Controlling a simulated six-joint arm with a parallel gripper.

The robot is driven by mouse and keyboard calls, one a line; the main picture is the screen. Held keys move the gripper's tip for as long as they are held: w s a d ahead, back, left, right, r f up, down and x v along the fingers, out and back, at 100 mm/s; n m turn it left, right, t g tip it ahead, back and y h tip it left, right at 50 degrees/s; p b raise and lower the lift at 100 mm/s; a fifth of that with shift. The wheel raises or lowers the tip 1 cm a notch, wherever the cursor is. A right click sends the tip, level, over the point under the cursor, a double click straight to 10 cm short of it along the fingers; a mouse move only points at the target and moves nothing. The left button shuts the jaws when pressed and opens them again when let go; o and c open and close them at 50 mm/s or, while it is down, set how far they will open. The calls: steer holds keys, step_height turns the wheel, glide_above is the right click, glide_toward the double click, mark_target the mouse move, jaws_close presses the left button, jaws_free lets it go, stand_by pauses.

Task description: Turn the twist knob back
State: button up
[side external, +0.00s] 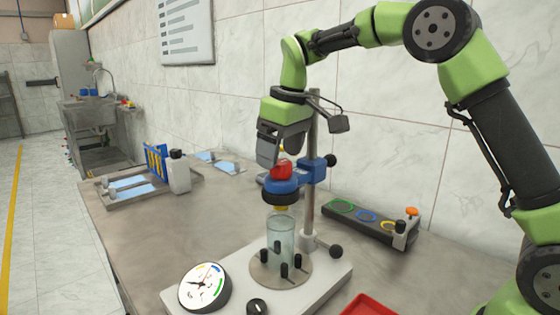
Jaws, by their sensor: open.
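A red knob-like part (281,170) sits on top of the blue capping head (280,188), which is clamped to a metal post. A second knob, small, black and with a white mark (257,306), is on the white base at the bottom edge; I cannot tell which one is the twist knob. My gripper (271,160) is open and points down right at the red part, its fingers partly hiding it. I cannot tell if they touch it. A clear bottle (281,235) stands upright under the head on a round plate with black pegs.
A round gauge (204,288) stands at the front left of the white base (323,282). A dark rack with coloured rings (367,219) is at the right. A red tray (368,306) is at the front. A white bottle (179,173) and blue rack (156,164) stand at the left.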

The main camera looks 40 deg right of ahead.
mark_target(281, 162)
steer(key=shift+w+v, duration=0.2)
steer(key=shift+v, duration=0.85)
steer(key=shift+w+v, duration=0.25)
steer(key=shift+v, duration=0.8)
steer(key=shift+r, duration=0.1)
steer(key=shift+s+a+r, duration=0.1)
steer(key=shift+s+r, duration=0.1)
steer(key=shift+s, duration=0.05)
steer(key=s+a+m+t, duration=0.1)
steer(key=s+m+t, duration=0.1)
steer(key=s, duration=1)
steer(key=s+a+f+m+t+y, duration=0.1)
steer(key=s+m, duration=0.3)
steer(key=s, duration=0.8)
steer(key=shift+a+f+t+y, duration=0.2)
steer(key=shift+a+t+y, duration=0.1)
steer(key=shift+t, duration=0.6)
steer(key=shift+s, duration=0.1)
